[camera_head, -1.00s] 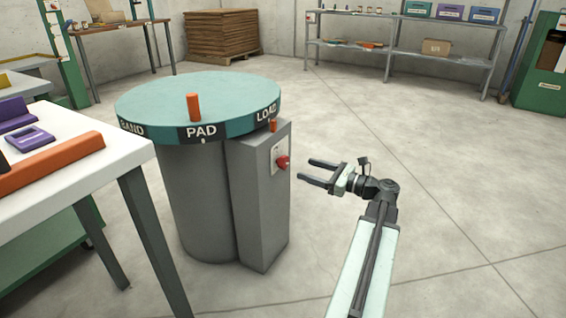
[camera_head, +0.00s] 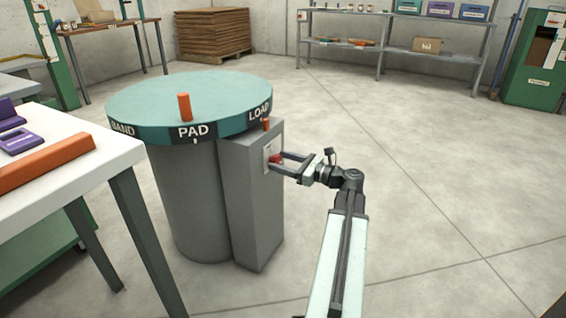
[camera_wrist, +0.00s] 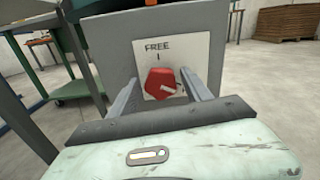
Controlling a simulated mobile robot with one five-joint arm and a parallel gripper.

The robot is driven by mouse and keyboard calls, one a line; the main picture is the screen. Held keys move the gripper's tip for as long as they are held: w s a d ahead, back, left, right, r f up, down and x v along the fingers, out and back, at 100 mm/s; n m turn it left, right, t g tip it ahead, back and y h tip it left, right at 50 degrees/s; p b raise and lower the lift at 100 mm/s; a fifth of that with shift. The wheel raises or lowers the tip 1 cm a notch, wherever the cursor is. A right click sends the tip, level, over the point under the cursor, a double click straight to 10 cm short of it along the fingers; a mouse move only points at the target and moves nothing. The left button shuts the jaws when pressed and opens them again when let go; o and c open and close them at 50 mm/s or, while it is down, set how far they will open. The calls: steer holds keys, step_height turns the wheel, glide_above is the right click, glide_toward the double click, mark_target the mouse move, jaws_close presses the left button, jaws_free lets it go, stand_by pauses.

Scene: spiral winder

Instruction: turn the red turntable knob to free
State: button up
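The red knob (camera_wrist: 160,80) sits on a white plate (camera_wrist: 205,55) on the grey box beside the turntable drum. The plate reads FREE, with a short tick above the knob. A pale mark on the knob lies toward its lower right, not under the tick. In the head view the knob (camera_head: 275,159) is partly hidden by my fingers. My gripper (camera_wrist: 159,77) is open, with one finger on each side of the knob and a small gap showing on both sides. The turntable (camera_head: 190,92) has a teal top, an orange peg and BAND, PAD and LOAD labels.
A white table (camera_head: 85,165) with orange and purple pieces stands at the left. The floor at the right is clear. Shelves (camera_head: 385,45) stand at the back.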

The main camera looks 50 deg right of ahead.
jaws_close()
